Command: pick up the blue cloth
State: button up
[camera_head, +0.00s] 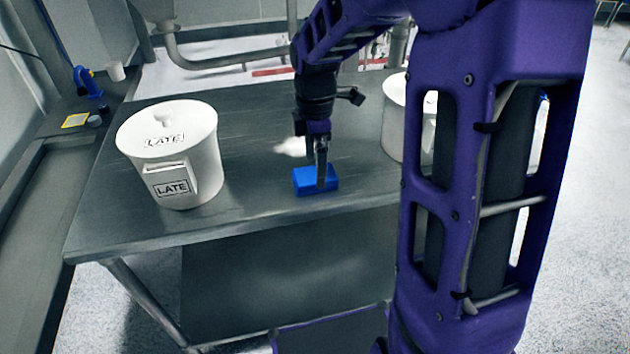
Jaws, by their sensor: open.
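A bright blue folded cloth (306,183), shaped like a small block, lies on the dark metal table (255,205) near its front edge. My gripper (321,180) points down right at the cloth, with its fingers overlapping the cloth's right half in the view. It is open. I cannot tell whether the fingers touch the cloth or straddle it. The part of the cloth behind the fingers is hidden.
A white lidded pot labelled "LATE" (206,140) stands left on the table. Another white pot (393,130) stands right, partly hidden behind my arm. A small white heap (291,147) lies behind the cloth. The table between the left pot and cloth is clear.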

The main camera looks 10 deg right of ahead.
aim_at(315, 174)
notch_tip(315, 174, down, 2)
jog(key=c, duration=1.3)
jog(key=shift+r, duration=0.1)
notch_tip(315, 174, up, 10)
jog(key=shift+f+p, duration=0.1)
jog(key=shift+p, duration=0.9)
